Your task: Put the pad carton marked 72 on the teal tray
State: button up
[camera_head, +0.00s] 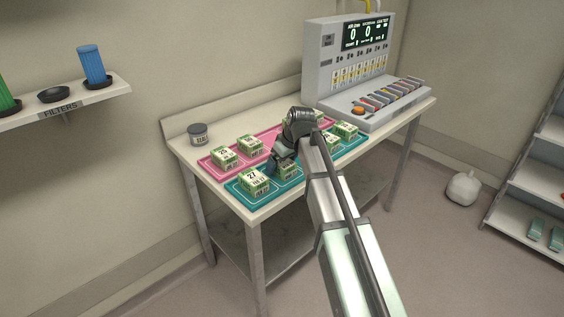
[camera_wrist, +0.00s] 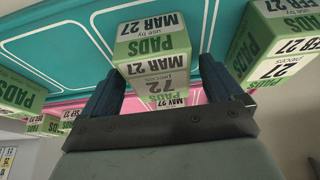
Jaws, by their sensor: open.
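The pad carton marked 72 (camera_wrist: 158,62) is green and white. In the wrist view it appears to sit on the teal tray (camera_wrist: 68,42), upside down in the picture. My gripper (camera_wrist: 158,90) is open, with one dark finger on each side of this carton. I cannot tell whether the fingers touch it. In the head view my gripper (camera_head: 279,164) is low over the middle of the teal tray (camera_head: 263,201).
Another carton (camera_wrist: 275,45), marked 27, stands on the teal tray; it also shows in the head view (camera_head: 254,182). Behind lies a pink tray (camera_head: 208,164) with cartons, including one marked 25 (camera_head: 224,156). A round tin (camera_head: 198,133) and a grey console (camera_head: 350,70) stand on the table.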

jog(key=v, duration=1.2)
jog(key=shift+r, duration=0.15)
